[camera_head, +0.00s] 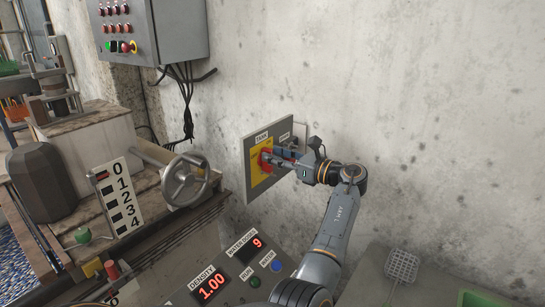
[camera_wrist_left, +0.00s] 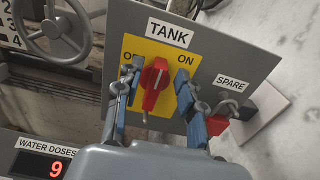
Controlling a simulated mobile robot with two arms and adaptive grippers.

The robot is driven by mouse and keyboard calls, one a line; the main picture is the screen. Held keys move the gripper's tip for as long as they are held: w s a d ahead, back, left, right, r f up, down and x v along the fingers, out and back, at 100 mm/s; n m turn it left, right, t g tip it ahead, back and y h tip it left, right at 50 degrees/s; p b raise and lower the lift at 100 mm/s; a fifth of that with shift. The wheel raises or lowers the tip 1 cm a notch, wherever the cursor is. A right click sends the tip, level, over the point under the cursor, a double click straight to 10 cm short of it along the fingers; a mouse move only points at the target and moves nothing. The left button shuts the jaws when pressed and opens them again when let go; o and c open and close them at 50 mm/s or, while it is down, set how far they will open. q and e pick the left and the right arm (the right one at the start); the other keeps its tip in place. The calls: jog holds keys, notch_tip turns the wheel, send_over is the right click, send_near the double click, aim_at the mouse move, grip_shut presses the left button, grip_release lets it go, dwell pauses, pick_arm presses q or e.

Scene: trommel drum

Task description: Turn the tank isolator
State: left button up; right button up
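The tank isolator is a red rotary handle (camera_wrist_left: 155,84) on a yellow plate (camera_wrist_left: 178,58) marked TANK, on a grey wall panel (camera_wrist_left: 236,52). Its handle stands nearly upright in the left wrist view, top leaning slightly right, between the OFF and ON labels. The handle also shows as red in the head view (camera_head: 265,160), partly hidden by my gripper. My left gripper (camera_wrist_left: 155,112) is open, with one blue-padded finger on each side of the handle. Gaps show between handle and fingers. My right gripper is not in view.
A SPARE switch with a red padlock (camera_wrist_left: 216,125) sits close by the right finger. A handwheel (camera_head: 187,181) and a numbered scale (camera_head: 119,197) stand at left. A display console (camera_head: 228,275) is below; a control box (camera_head: 150,30) hangs above. Bare wall lies right.

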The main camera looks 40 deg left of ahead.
pick_arm(q)
jog(key=shift+a, duration=0.75)
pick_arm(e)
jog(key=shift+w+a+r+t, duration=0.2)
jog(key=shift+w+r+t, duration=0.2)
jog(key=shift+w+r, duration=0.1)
pick_arm(q)
grip_shut()
jog(key=shift+s, duration=0.1)
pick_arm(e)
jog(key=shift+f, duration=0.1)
